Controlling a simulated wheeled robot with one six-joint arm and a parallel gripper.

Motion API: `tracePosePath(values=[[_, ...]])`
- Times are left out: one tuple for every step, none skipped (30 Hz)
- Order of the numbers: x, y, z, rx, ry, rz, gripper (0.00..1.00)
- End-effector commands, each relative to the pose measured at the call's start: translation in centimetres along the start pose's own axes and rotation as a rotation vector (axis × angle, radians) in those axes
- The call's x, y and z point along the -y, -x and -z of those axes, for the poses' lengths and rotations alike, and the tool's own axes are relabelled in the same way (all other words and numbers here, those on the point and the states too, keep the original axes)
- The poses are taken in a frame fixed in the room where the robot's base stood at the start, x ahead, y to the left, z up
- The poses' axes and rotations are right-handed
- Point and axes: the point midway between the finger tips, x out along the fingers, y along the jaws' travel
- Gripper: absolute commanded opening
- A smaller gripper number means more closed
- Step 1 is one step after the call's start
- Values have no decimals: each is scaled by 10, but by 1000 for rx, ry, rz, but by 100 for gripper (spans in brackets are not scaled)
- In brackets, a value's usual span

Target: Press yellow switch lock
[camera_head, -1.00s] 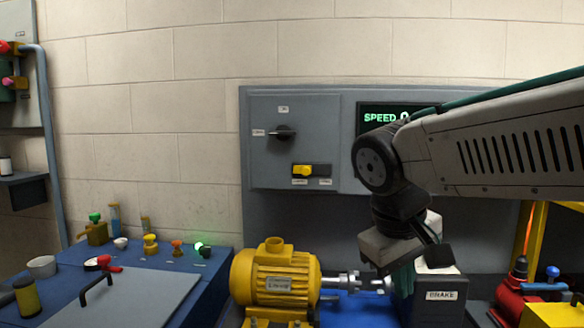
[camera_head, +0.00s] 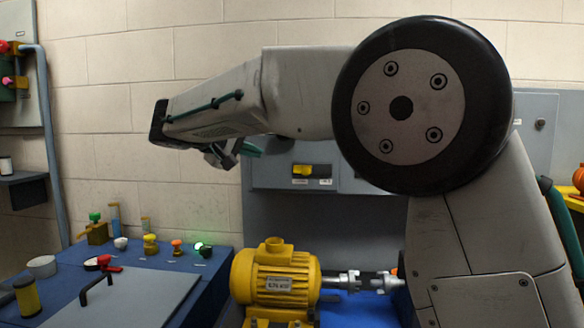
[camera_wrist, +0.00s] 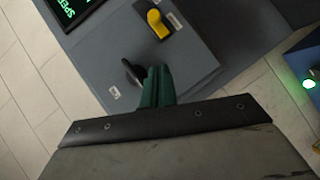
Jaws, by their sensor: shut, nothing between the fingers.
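The yellow switch lock (camera_head: 303,170) is a small yellow lever on a dark base on the grey wall panel (camera_head: 270,178), just below my arm in the head view. It also shows in the wrist view (camera_wrist: 158,24) near the top. My gripper (camera_head: 250,150) has green fingers and is to the left of the switch in the head view. In the head view my arm hides the knob.
The green-lit display (camera_wrist: 72,9) is at the top left of the wrist view. A yellow motor (camera_head: 276,278) stands below the panel. A blue bench (camera_head: 215,262) at the left carries several coloured buttons and a lit green lamp (camera_head: 199,245).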

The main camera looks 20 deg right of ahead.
Motion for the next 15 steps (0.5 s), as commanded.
tracePosePath(values=[[0,0,0,0,0,0,0],[0,0,0,1,0,0,0],[0,0,0,1,0,1,0],[0,0,0,1,0,1,0],[0,0,-1,1,0,1,0],[0,-1,-1,1,0,1,0],[0,-1,-1,2,0,1,0],[0,-2,-1,2,0,1,0],[0,-4,-1,3,0,1,0],[0,-6,-1,3,1,1,0],[-1,-9,-1,4,1,1,0],[-1,-14,-2,5,1,0,0],[-1,-18,-2,6,1,1,0],[0,-22,-2,5,1,1,0],[-1,-30,-2,6,1,1,0]])
